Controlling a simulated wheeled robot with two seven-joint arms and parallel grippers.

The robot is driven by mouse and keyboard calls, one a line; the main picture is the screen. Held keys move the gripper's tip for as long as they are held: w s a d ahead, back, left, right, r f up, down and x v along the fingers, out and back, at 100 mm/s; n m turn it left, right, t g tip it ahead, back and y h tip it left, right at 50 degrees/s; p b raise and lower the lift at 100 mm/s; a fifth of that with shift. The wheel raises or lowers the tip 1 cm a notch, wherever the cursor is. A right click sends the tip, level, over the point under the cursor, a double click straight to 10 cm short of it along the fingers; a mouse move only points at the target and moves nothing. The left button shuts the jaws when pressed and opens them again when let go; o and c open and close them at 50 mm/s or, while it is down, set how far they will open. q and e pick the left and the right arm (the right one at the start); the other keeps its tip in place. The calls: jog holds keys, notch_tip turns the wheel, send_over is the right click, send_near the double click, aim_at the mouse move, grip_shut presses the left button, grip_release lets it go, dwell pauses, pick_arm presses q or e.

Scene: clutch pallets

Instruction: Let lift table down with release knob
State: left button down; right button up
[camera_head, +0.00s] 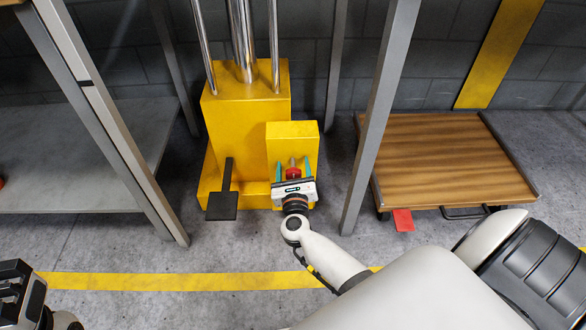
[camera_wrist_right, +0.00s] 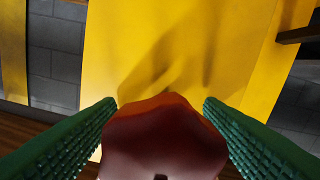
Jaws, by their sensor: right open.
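The lift table's yellow base (camera_head: 245,105) stands on the floor, with chrome columns rising out of the top of the head view. A smaller yellow box is on its front right, and a black pedal (camera_head: 222,200) is at its front left. A red release knob (camera_head: 292,173) sits at that box. My right gripper (camera_head: 293,170) is open, with its green fingers on both sides of the knob. In the right wrist view the knob (camera_wrist_right: 165,140) fills the gap between the fingers; finger contact is not clear. My left gripper (camera_head: 18,285) is at the lower left edge, its fingers partly cut off.
A wood-topped cart (camera_head: 445,155) with a red pedal (camera_head: 403,220) stands at the right. Grey metal legs (camera_head: 380,115) stand on both sides of the lift. A low grey shelf (camera_head: 80,150) is at the left. A yellow line (camera_head: 180,281) crosses the floor in front.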

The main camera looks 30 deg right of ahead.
jog(key=c, duration=1)
